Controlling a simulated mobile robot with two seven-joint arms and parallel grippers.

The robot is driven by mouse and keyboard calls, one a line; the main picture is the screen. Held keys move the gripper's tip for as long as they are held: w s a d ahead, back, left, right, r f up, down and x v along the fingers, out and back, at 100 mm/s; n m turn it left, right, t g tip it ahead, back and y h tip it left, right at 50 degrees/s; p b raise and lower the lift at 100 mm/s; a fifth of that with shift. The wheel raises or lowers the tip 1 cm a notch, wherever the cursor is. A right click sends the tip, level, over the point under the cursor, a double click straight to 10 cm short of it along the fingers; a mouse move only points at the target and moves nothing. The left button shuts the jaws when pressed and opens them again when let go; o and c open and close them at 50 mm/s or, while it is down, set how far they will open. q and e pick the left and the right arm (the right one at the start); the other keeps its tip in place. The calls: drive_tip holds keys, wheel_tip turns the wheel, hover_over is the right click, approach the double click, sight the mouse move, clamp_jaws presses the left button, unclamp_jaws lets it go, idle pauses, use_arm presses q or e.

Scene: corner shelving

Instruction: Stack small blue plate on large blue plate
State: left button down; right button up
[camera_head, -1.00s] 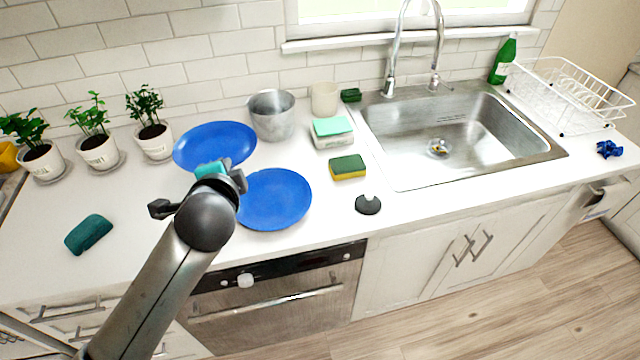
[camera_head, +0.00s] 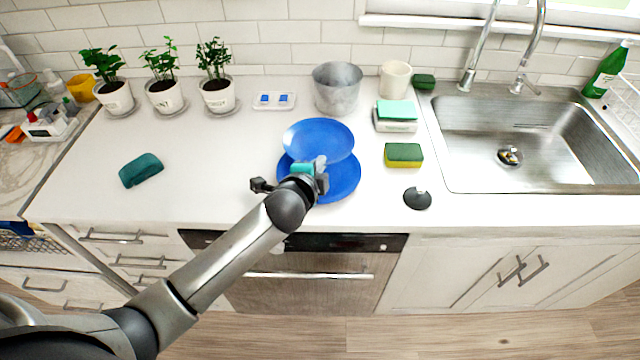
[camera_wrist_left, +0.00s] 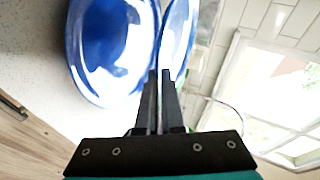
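The large blue plate (camera_head: 343,187) lies flat on the counter; the wrist view shows it at the left (camera_wrist_left: 105,60). The small blue plate (camera_head: 318,138) is held above it, tilted, overlapping its back part in the head view. Part of the large plate is hidden behind the small plate and my gripper. My right gripper is not in view.
A metal pot (camera_head: 338,90) and a small white tray (camera_head: 274,100) stand behind the plates. A green-yellow sponge (camera_head: 404,155) and a black stopper (camera_head: 417,198) lie to the right, before the sink (camera_head: 540,185). Potted plants line the back left; the counter's front left is mostly clear.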

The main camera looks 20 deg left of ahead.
use_arm(q)
drive_tip(key=shift+f, duration=0.7)
drive_tip(key=shift+f+b, duration=0.75)
drive_tip(key=shift+f, duration=1.15)
drive_tip(key=c, duration=1.5)
unclamp_jaws()
drive_tip(key=shift+f, duration=0.3)
drive_tip(key=shift+o, duration=0.9)
